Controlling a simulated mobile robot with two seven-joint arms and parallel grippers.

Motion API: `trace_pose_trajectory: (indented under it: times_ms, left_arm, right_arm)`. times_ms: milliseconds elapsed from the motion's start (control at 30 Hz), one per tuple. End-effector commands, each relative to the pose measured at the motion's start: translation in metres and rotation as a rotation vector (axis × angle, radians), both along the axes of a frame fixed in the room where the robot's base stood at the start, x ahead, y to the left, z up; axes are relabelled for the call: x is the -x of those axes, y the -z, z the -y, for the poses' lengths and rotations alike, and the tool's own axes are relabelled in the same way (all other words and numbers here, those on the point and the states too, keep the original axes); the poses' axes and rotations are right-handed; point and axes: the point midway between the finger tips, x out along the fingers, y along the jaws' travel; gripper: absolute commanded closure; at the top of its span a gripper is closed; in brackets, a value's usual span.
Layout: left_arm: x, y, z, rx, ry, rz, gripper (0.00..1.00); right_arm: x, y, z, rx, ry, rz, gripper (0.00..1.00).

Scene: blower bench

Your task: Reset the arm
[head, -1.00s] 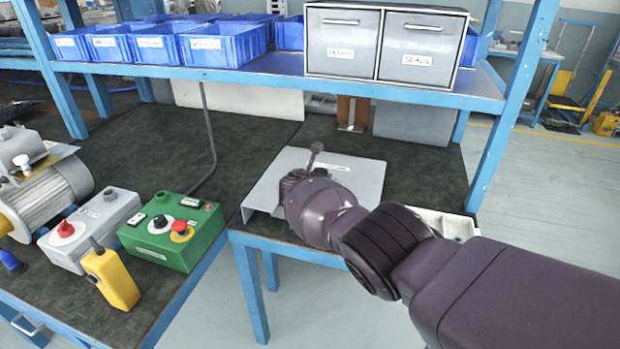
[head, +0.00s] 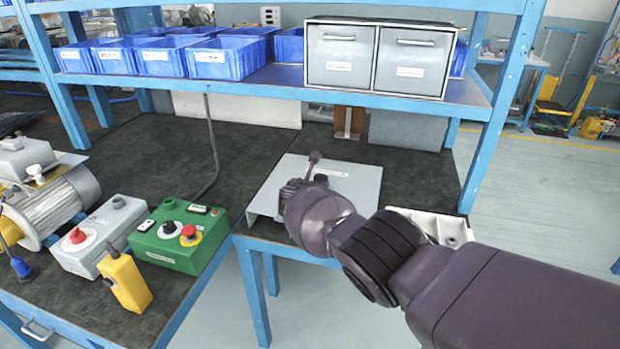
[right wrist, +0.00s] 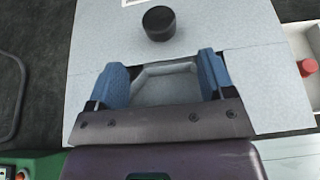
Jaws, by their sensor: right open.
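My right arm reaches in from the right in the head view, and its wrist covers most of the right gripper. In the right wrist view my right gripper (right wrist: 162,78) is open, with two blue fingers apart above a light grey plate (right wrist: 90,60). A pale angular outline shows between the fingers; I cannot tell what it belongs to. A black round knob (right wrist: 159,23) stands on the plate just beyond the fingertips. My left gripper is out of view.
A green control box (head: 180,236) with a red button, a grey box (head: 98,235) and a yellow pendant (head: 124,282) stand left. A motor (head: 50,205) is farther left. A white tray (head: 455,228) sits behind my arm. A shelf (head: 270,82) with blue bins and drawers spans above.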

Motion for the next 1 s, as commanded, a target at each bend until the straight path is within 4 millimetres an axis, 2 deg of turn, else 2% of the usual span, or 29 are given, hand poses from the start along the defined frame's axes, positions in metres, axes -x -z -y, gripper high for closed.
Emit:
trace_pose_trajectory:
  times_ms: [233,333,467,600,700,867,1000]
  left_arm:
    - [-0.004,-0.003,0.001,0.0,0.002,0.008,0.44]
    - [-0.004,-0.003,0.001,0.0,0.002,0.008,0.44]
    - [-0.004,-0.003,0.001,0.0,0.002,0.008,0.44]
    - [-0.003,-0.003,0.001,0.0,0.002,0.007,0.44]
    - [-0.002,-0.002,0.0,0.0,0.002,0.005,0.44]
    - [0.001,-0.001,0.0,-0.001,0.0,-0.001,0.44]
    - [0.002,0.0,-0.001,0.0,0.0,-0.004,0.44]
  right_arm:
    - [0.0,0.001,-0.003,-0.172,0.055,0.046,0.25]
    - [-0.005,-0.009,-0.017,-0.331,0.078,0.091,0.25]
    - [-0.014,-0.041,-0.047,-0.595,0.094,0.164,0.25]
    - [-0.021,-0.086,-0.077,-0.913,0.101,0.236,0.25]
    - [-0.02,-0.105,-0.09,-1.155,0.118,0.26,0.25]
    - [-0.007,-0.113,-0.09,-1.54,0.177,0.261,0.25]
    - [0.013,-0.106,-0.074,-1.843,0.249,0.244,0.25]
